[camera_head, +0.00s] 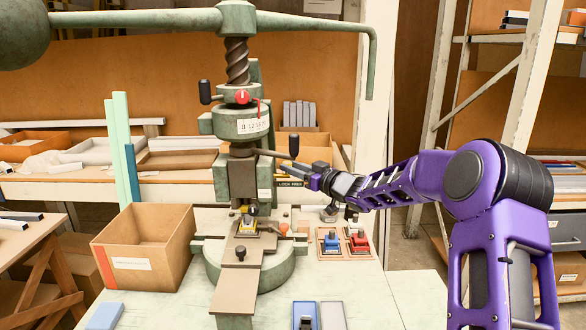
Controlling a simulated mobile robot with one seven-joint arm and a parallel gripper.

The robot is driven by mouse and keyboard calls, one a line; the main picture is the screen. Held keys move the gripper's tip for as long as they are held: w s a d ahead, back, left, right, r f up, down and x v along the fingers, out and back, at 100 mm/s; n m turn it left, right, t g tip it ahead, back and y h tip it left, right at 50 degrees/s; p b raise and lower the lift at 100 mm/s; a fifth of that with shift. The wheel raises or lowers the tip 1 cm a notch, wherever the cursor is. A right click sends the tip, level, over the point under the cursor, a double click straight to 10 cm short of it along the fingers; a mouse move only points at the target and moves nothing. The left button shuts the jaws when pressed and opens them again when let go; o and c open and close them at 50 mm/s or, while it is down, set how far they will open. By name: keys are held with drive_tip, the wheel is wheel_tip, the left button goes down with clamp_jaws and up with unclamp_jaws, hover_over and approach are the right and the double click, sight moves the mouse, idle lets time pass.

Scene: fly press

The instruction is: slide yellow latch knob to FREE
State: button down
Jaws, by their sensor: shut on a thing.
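The green fly press (240,125) stands upright at the middle of the bench. A dark latch plate (289,183) with small pale lettering is at the right of its column; I can read only part of it. My gripper (284,167) reaches in from the right, its fingers just above this plate and beside the column. It is shut, apparently on the yellow latch knob. The fingers hide the knob, so I cannot tell its place along the slot. A yellow-and-black piece (248,220) sits lower, on the press bed.
A black-knobbed lever (294,146) stands close to my fingers. A cardboard box (146,248) is left of the press. Blue (331,241) and red (358,241) fixtures sit right of the base. Two trays (332,316) lie in front. The bench at right front is clear.

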idle(0.8)
drive_tip(key=shift+d+p, duration=0.8)
drive_tip(key=shift+d, duration=0.4)
drive_tip(key=c, duration=0.6)
unclamp_jaws()
drive_tip(key=shift+d, duration=0.1)
drive_tip(key=v, duration=1.7)
drive_tip(key=shift+s+d+r, duration=0.1)
drive_tip(key=shift+s+d, duration=0.05)
